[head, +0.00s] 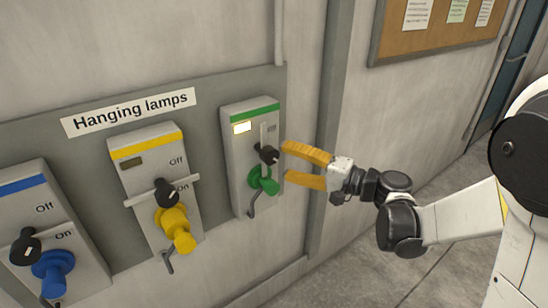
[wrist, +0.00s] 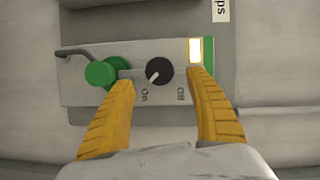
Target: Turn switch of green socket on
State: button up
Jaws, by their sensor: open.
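The green socket (head: 238,175) is a grey box with a green strip, the rightmost on the panel. Its green plug (head: 265,181) sits at the lower part; the plug also shows in the wrist view (wrist: 101,73). Its black switch knob (wrist: 160,71) has a white mark pointing toward the "On" side. The small indicator window (wrist: 195,51) is lit bright. My gripper (head: 287,163) is open, its orange fingers pointing at the socket from the right. In the wrist view the fingertips lie on either side of the knob; I cannot tell whether they touch it.
The yellow socket (head: 150,150) with a dark indicator and the blue socket (head: 45,200) are to the left on the grey panel. A "Hanging lamps" label (head: 130,111) is above. A vertical pillar (head: 335,100) stands to the right of the panel.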

jog(key=v, duration=0.6)
jog(key=shift+s+d, duration=0.15)
jog(key=s+a+f+n+g+h, duration=0.2)
jog(key=s+f+g+h, duration=0.15)
jog(key=s+h, duration=0.4)
jog(key=s+d+f+n+h, duration=0.3)
jog(key=s+d+h, duration=0.4)
jog(key=s+d, duration=0.3)
jog(key=s, duration=0.2)
jog(key=shift+s+t, duration=0.35)
jog(key=shift+s, duration=0.05)
